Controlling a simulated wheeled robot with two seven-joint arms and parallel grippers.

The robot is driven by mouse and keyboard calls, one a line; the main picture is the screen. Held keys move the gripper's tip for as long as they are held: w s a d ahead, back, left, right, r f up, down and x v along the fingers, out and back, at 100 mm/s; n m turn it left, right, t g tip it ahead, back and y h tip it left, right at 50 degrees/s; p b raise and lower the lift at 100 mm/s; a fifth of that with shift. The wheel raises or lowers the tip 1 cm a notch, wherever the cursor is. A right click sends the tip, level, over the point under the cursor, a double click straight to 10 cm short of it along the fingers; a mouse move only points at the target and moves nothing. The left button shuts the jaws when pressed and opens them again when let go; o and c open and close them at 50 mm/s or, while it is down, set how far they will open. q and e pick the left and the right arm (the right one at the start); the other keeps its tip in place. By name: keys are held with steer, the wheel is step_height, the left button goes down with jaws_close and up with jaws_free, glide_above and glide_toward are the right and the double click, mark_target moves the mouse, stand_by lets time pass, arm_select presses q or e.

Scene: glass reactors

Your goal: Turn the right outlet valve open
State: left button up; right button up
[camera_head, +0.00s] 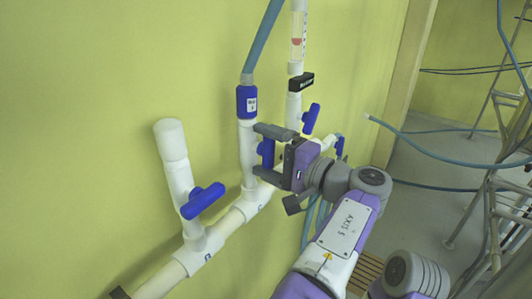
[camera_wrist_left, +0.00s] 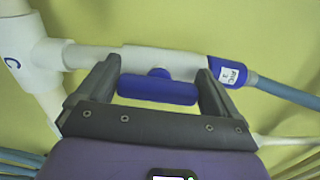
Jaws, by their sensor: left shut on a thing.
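Several white branch pipes with blue valve handles stand along a white pipe on the wall. My left gripper (camera_head: 257,150) is at the middle branch, its two fingers above and below a blue valve handle (camera_head: 266,152). In the left wrist view the handle (camera_wrist_left: 157,89) lies lengthwise between the fingers (camera_wrist_left: 158,67), one at each end. The handle looks roughly in line with its white pipe (camera_wrist_left: 150,60). Other blue handles show on the left branch (camera_head: 203,199) and to the right (camera_head: 311,118). I cannot tell from labels which is the right outlet valve. My right gripper is not in view.
A blue-green hose (camera_head: 262,40) rises from a blue labelled connector (camera_head: 247,101) on the middle branch. A clear tube with red inside (camera_head: 297,40) stands just right. Hoses and a metal frame (camera_head: 490,190) stand at the far right. The yellow wall (camera_head: 80,120) is close behind.

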arm_select(q)
steer(key=o, duration=0.7)
steer(key=shift+s+d, duration=0.1)
steer(key=v, duration=0.7)
steer(key=shift+s+d+p, duration=0.1)
steer(key=shift+d+p, duration=0.05)
steer(key=shift+p, duration=0.2)
